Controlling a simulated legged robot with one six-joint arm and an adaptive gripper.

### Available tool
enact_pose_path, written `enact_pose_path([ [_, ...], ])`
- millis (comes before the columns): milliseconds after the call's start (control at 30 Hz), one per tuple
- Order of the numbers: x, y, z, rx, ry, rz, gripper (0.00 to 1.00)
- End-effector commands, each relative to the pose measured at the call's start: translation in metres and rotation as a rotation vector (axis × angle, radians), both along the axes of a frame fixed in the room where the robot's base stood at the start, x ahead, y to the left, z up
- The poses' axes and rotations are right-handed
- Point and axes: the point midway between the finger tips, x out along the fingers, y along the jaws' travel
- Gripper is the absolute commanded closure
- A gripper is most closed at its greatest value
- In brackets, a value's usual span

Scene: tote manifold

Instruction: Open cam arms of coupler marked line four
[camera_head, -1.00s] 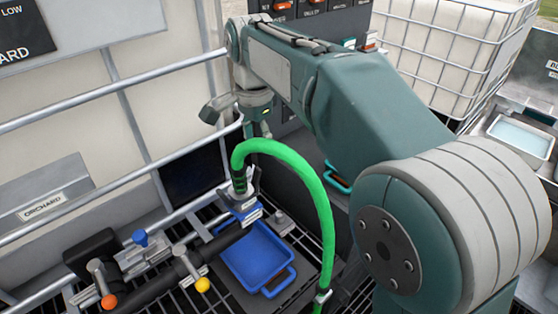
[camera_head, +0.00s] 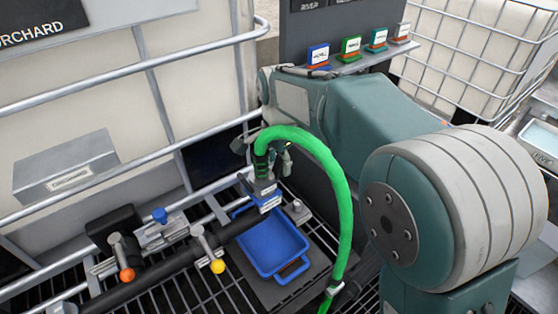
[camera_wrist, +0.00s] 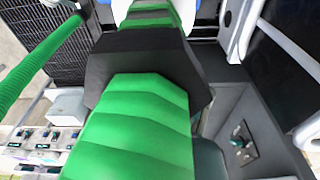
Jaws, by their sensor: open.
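A green hose (camera_head: 335,185) arches up and comes down to a coupler (camera_head: 265,188) with a blue and white tag, above a blue tray (camera_head: 270,240). The tag's writing is too small to read, and I cannot make out the cam arms. My gripper (camera_head: 278,158) is open, close behind and beside the hose's upper end, partly hidden by it. In the wrist view the green hose (camera_wrist: 140,115) fills the middle, very near the camera, with a black collar (camera_wrist: 150,62) around it. I cannot tell whether my fingers touch the hose.
A dark pipe with an orange-knobbed valve (camera_head: 127,274) and a yellow-knobbed valve (camera_head: 217,266) lies left of the tray. Grey cage rails (camera_head: 120,82) cross in front of pale tanks. Several coloured tags (camera_head: 350,46) stand on a shelf behind my arm.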

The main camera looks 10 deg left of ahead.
Motion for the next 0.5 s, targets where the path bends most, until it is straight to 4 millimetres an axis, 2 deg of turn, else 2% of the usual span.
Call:
enact_pose_path([
  [167, -0.0001, -0.0004, 0.0001, 0.001, -0.001, 0.0, 0.37],
  [200, -0.0001, -0.0007, 0.0002, 0.001, -0.001, 0.0, 0.42],
  [267, -0.0001, -0.001, 0.0004, 0.001, -0.001, 0.0, 0.68],
  [300, 0.0, -0.0011, 0.0004, 0.001, -0.001, 0.0, 0.86],
  [333, -0.0001, -0.0011, 0.0005, 0.001, -0.001, 0.0, 1.0],
  [500, 0.0, -0.0011, 0.0003, 0.001, -0.001, 0.0, 1.0],
])
